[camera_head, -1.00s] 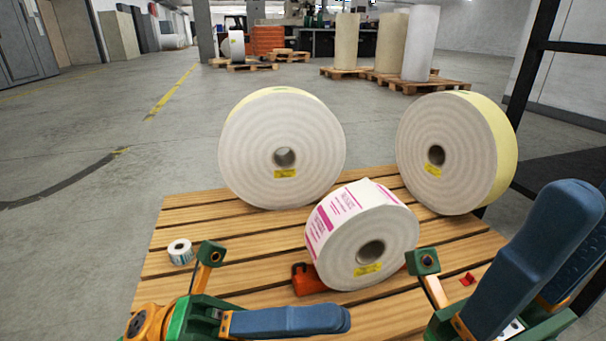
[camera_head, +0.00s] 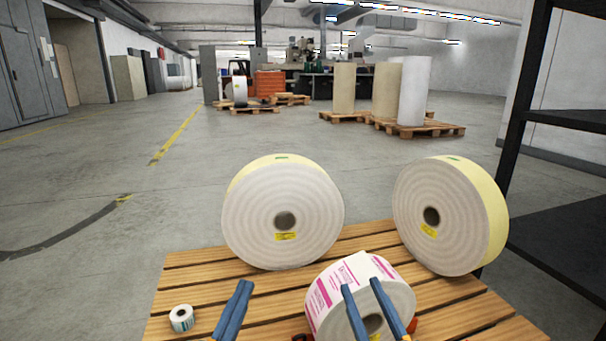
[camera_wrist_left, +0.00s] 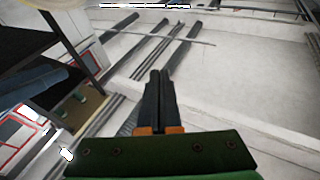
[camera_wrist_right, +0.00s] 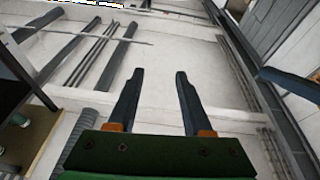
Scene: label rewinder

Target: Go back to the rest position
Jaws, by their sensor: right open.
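My left gripper (camera_head: 243,284) shows low in the head view, its blue fingers side by side and pointing up. In the left wrist view its dark fingers (camera_wrist_left: 160,74) meet with nothing seen between them. My right gripper (camera_head: 361,284) is to its right, fingers up and apart, in front of the white roll with pink-printed labels (camera_head: 325,295). In the right wrist view its fingers (camera_wrist_right: 159,72) are spread and empty. Much of the printed roll's front face is hidden.
The slatted wooden pallet (camera_head: 200,285) bears two large rolls, left (camera_head: 250,220) and right (camera_head: 460,205), and a small roll (camera_head: 181,318). A black shelf rack (camera_head: 512,130) stands at the right. The floor (camera_head: 120,170) at left is clear.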

